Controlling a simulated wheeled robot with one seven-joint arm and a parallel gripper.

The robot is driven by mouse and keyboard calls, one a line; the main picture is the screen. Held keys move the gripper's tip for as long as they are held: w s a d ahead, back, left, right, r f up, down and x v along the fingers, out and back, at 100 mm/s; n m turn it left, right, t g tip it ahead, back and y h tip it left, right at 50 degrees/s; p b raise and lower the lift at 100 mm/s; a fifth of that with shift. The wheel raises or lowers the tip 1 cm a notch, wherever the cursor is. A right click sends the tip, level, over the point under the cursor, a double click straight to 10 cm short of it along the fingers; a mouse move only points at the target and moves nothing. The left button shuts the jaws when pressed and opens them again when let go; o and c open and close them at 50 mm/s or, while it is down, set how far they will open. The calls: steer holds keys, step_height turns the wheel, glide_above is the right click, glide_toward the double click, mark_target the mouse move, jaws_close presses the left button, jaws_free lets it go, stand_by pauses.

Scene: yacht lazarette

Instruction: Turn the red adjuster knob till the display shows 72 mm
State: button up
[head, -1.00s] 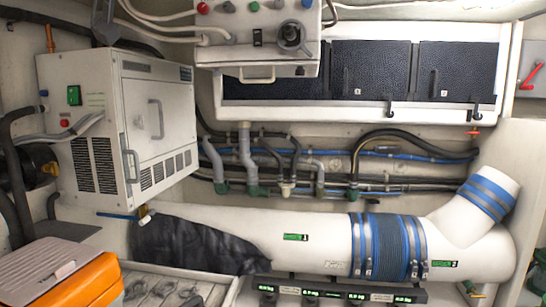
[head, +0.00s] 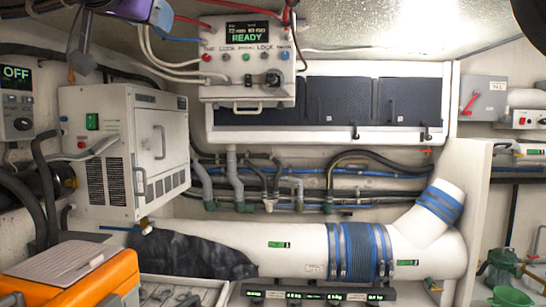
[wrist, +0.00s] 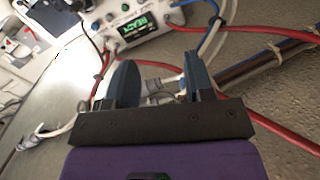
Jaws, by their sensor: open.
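A white control panel (head: 245,70) hangs at upper middle in the head view. Its lit display (head: 247,33) reads READY in green; the small line above seems to include 72 mm, with other figures too small to read surely. A small red knob (head: 206,58) sits at the left of the panel's control row. My gripper (wrist: 158,72) is open and empty in the wrist view, apart from the panel, whose READY display (wrist: 138,28) shows tilted beyond the fingers. The red knob is not clear there. My purple wrist shows at the top left of the head view.
Red and white cables (head: 185,62) loop close to the panel's left side. A white cabinet (head: 120,150) stands left, dark-fronted lockers (head: 330,100) right. A red lever (head: 470,102) is on a grey box farther right. An orange case (head: 80,280) lies low left.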

steer(key=w+d+f+n+g+h, duration=0.1)
steer(key=w+d+f+g, duration=0.15)
steer(key=d, duration=0.45)
steer(key=w+d+f+n+g+h, duration=0.1)
steer(key=w+d+f, duration=0.2)
steer(key=d, duration=0.5)
steer(key=d+f+n+g, duration=0.1)
steer(key=d+f+g, duration=0.1)
steer(key=d+f, duration=0.5)
steer(key=d+f+g, duration=0.2)
steer(key=d+g, duration=0.1)
steer(key=d, duration=0.8)
steer(key=s+d+f+g+y, duration=0.1)
steer(key=s+d+f+g, duration=0.1)
steer(key=s+d+f, duration=0.6)
steer(key=s+d+f+g+y, duration=0.2)
steer(key=s+d+f, duration=0.7)
steer(key=s+f, duration=0.3)
step_height(320, 180, down, 2)
steer(key=shift+n, duration=0.4)
steer(key=shift+c, duration=0.2)
